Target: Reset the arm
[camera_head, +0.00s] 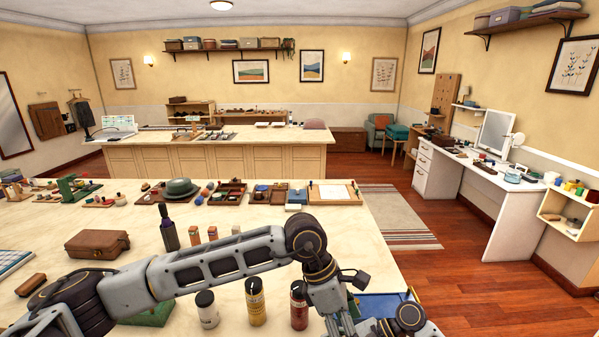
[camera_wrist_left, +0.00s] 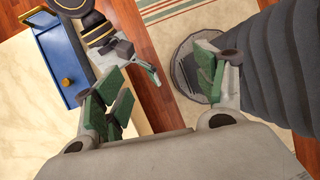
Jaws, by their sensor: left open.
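My left arm (camera_head: 235,257) crosses the lower part of the head view from the left, over the near table, and bends down at an elbow near the table's right edge. My left gripper (camera_wrist_left: 160,80) shows in the left wrist view, with its green-padded fingers spread apart and nothing held between them. Floor and part of my own body show beyond the fingers. An arm link with gold rings (camera_wrist_left: 97,30) shows at the top left of that view.
The near table (camera_head: 350,225) holds bottles, including a yellow one (camera_head: 256,305) and a red one (camera_head: 298,308), close under the arm. A brown case (camera_head: 97,243) lies at left. Floor (camera_head: 480,275) is clear at right.

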